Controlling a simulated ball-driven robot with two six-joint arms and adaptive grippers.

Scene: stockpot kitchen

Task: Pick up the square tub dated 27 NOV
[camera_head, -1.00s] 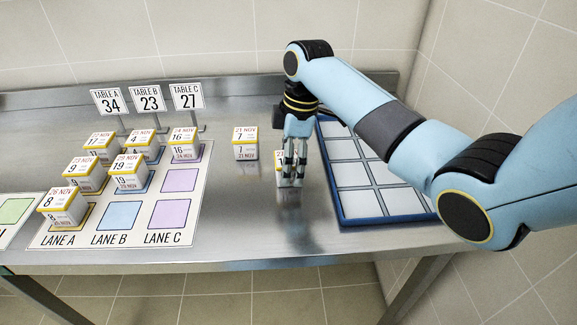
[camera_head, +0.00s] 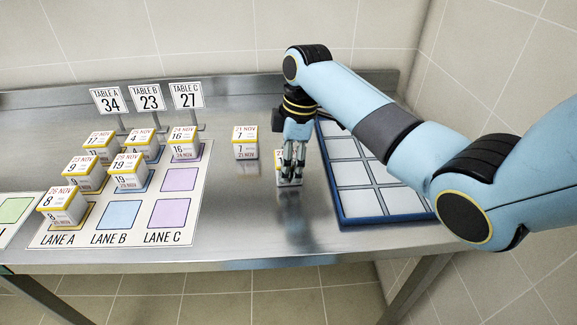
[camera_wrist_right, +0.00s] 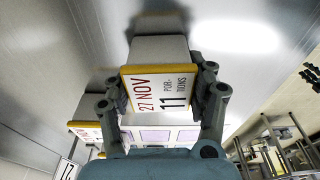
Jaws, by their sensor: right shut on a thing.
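The square tub dated 27 NOV (camera_wrist_right: 158,90) fills the middle of the right wrist view. It is white with a yellow lid edge, and its label also reads 11. My right gripper (camera_wrist_right: 165,92) is shut on it, one finger on each side. In the head view my right gripper (camera_head: 290,174) points down around the tub (camera_head: 283,182), just left of the blue-framed tray. The fingers hide part of the tub there, and I cannot tell whether it touches the table. My left gripper is not in view.
A similar tub (camera_head: 245,143) labelled 7 stands to the left. Several tubs stand on the lane mat (camera_head: 120,237), behind which are table signs (camera_head: 146,97). The blue-framed tray (camera_head: 385,203) is empty where visible. Bare steel lies in front of the gripper.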

